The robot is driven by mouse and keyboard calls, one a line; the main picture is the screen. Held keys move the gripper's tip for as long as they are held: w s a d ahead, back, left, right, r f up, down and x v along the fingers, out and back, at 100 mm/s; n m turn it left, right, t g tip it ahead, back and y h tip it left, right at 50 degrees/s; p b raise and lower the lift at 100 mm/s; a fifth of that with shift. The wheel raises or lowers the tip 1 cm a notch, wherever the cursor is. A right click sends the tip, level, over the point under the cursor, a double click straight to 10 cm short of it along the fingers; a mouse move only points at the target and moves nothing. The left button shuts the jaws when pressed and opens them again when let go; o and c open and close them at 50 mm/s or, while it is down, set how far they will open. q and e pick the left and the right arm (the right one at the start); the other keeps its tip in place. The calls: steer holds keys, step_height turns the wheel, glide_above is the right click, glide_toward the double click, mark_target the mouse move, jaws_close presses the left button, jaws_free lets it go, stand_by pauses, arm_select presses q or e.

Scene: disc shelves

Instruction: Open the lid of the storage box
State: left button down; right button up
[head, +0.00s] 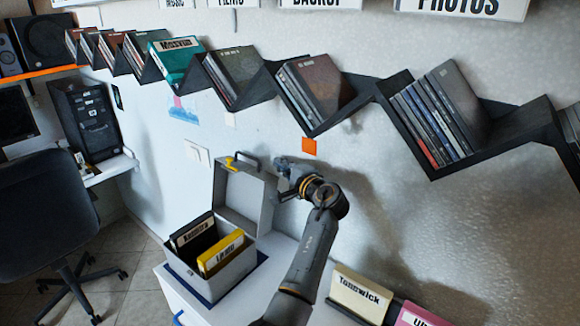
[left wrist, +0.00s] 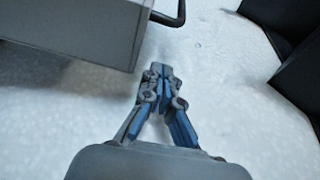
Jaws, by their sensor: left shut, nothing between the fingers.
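The grey storage box (head: 222,281) stands on a white cabinet with its lid (head: 252,197) raised upright at the back, against or close to the wall. The lid has a dark handle and a yellow latch (head: 231,162) on its upper edge. Inside the box stand a black case (head: 190,236) and a yellow case (head: 222,252). My left gripper (head: 281,164) is beside the lid's upper right corner, shut and empty. In the left wrist view, the shut fingertips (left wrist: 161,70) are apart from the grey lid (left wrist: 70,28) and its handle (left wrist: 174,18). My right gripper is not in view.
A zigzag black shelf (head: 262,96) with several discs runs along the wall above. A cream case (head: 361,293) and a pink case (head: 418,315) stand at lower right. A chair (head: 38,215) and a computer tower (head: 86,120) are at left.

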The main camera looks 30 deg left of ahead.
mark_target(268, 173)
arm_select(q)
steer(key=s+a+p, duration=0.2)
steer(key=shift+a+r+p, duration=0.25)
steer(key=shift+r+p, duration=0.1)
steer(key=shift+p, duration=0.05)
steer(key=shift+s, duration=0.3)
steer(key=shift+a+f, duration=0.1)
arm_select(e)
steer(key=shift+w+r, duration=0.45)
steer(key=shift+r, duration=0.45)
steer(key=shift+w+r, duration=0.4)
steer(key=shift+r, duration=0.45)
